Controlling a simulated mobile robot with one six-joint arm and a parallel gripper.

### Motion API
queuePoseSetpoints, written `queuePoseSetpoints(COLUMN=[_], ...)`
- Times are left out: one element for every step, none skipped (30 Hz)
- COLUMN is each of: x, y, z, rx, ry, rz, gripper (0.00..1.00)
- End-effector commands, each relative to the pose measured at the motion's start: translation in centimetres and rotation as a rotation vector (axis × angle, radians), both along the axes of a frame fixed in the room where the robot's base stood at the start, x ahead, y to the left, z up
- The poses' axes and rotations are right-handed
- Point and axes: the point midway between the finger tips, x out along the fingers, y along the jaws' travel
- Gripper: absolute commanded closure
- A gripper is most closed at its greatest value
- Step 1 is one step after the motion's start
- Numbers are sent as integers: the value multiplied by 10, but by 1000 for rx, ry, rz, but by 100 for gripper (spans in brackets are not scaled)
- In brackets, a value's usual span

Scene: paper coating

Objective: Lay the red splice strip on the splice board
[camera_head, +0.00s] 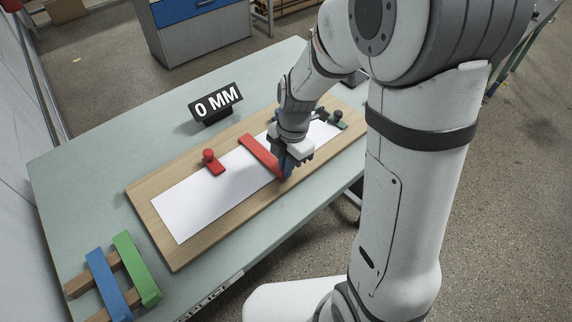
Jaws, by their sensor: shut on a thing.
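The wooden splice board (142,194) lies on the table with white paper (205,198) along it. The red splice strip (258,150) lies across the paper near the board's middle, or just above it; I cannot tell whether it touches. My gripper (286,176) points down at the strip's near end and is shut on it. The fingers and wrist hide that end. A small red knobbed block (212,162) sits on the board's far side, left of the strip.
A sign reading "0 MM" (215,104) stands behind the board. A wooden rack (80,284) at the front left holds a blue strip (108,284) and a green strip (137,268). The pale green table (85,170) is clear at the left.

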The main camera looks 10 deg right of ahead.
Motion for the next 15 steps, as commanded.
queuePoseSetpoints(x=[0, 0, 0, 0, 0, 0, 0, 0, 0, 0, 0, 0, 0, 0, 0], y=[0, 0, 0, 0, 0, 0, 0, 0, 0, 0, 0, 0, 0, 0, 0], z=[-1, -2, -2, -3, -3, -4, -4, -5, -5, -5, -5, -5, -5, -5, -5], rx=[0, 0, 0, 0, 0, 0, 0, 0, 0, 0, 0, 0, 0, 0, 0], ry=[0, 0, 0, 0, 0, 0, 0, 0, 0, 0, 0, 0, 0, 0, 0], rz=[0, 0, 0, 0, 0, 0, 0, 0, 0, 0, 0, 0, 0, 0, 0], gripper=[100, 100, 100, 100, 100, 100, 100, 100, 100, 100, 100, 89, 86, 84, 81])
